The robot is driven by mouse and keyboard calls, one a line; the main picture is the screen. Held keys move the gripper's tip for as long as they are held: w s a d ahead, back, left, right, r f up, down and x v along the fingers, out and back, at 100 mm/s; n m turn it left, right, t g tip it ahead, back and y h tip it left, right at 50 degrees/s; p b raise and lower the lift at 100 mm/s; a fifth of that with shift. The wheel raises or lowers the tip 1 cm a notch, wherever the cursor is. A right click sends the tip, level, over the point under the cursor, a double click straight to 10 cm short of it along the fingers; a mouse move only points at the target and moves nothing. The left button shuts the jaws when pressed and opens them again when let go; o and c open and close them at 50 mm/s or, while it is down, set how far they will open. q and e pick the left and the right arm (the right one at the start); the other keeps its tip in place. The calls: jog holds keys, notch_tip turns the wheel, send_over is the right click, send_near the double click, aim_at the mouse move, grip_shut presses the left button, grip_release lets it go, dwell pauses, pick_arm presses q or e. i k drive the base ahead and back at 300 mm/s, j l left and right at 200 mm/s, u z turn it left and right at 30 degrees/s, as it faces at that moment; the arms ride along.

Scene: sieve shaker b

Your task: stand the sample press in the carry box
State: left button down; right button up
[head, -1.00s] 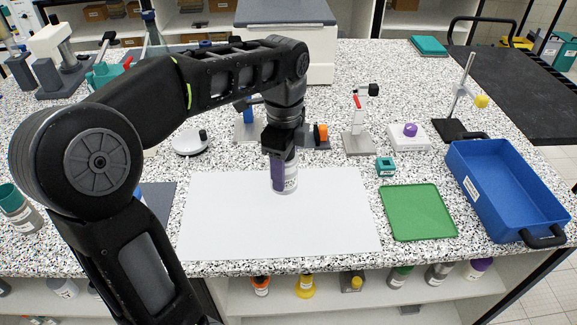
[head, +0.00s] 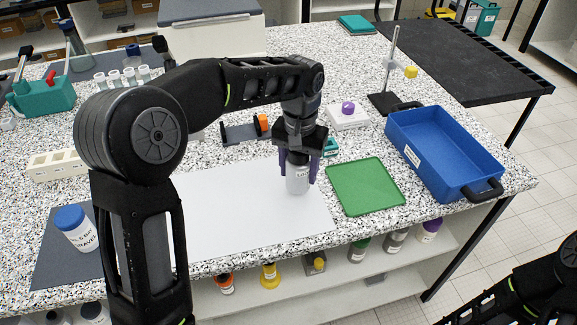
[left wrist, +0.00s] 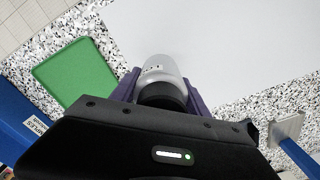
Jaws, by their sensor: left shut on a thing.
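My left gripper (head: 298,167) is shut on a pale labelled cylinder (head: 297,182), which I take to be the sample press. It is upright over the right part of the white sheet; I cannot tell whether it touches the sheet. In the left wrist view the cylinder (left wrist: 160,67) has a black upper part between the purple fingers (left wrist: 163,92); its label is too small to read. The carry box (head: 418,157) is a blue open box with black end handles and a white label, to the right of the gripper. It shows partly in the left wrist view (left wrist: 18,128). My right gripper is out of frame.
Behind stand a white block with a purple knob (head: 347,109) and a ring stand with a yellow knob (head: 394,70). A blue-capped jar (head: 75,228) stands at left.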

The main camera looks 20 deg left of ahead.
aim_at(423, 142)
jog(key=z, duration=1.75)
jog(key=i, duration=2.6)
jog(key=u, duration=2.05)
jog(key=j, duration=0.35)
jog(key=i+j, duration=0.15)
jog(key=j, duration=0.2)
